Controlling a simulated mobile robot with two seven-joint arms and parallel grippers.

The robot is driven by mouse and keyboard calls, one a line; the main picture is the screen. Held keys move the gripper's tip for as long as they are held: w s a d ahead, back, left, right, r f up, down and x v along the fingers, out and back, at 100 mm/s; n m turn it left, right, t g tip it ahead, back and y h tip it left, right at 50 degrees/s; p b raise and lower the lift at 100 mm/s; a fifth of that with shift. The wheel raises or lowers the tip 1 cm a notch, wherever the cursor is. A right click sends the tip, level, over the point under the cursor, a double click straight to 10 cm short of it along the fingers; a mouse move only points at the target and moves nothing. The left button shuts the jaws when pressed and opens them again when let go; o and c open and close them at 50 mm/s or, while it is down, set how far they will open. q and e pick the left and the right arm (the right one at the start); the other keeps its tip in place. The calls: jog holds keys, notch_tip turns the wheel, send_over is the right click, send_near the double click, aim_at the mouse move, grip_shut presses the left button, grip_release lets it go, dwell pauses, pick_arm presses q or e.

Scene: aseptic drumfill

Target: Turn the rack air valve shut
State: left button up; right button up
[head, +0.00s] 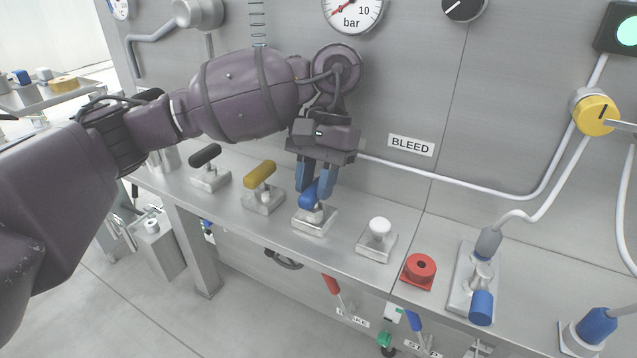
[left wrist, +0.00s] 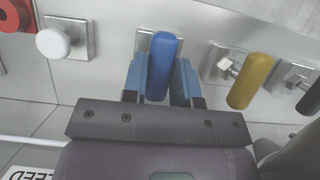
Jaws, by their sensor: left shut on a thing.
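A valve with a blue lever handle (head: 309,196) stands on a square metal base (head: 314,223) on the steel ledge. My left gripper (head: 317,184) reaches down over it from above and is shut on the blue handle. In the left wrist view the blue handle (left wrist: 165,62) sits between the two blue fingers, its free end pointing out past them. The handle's lower part is partly hidden by the fingers. No label naming this valve is readable. My right gripper is not in view.
Along the ledge (head: 345,266) stand a black-handled valve (head: 205,156) and yellow-handled valve (head: 259,174) to the left. A white knob (head: 380,227) and red fitting (head: 420,267) stand to the right. The wall behind carries a BLEED label (head: 411,145) and a pressure gauge (head: 352,12).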

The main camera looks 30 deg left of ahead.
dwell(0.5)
pick_arm(q)
jog(key=o, duration=0.9)
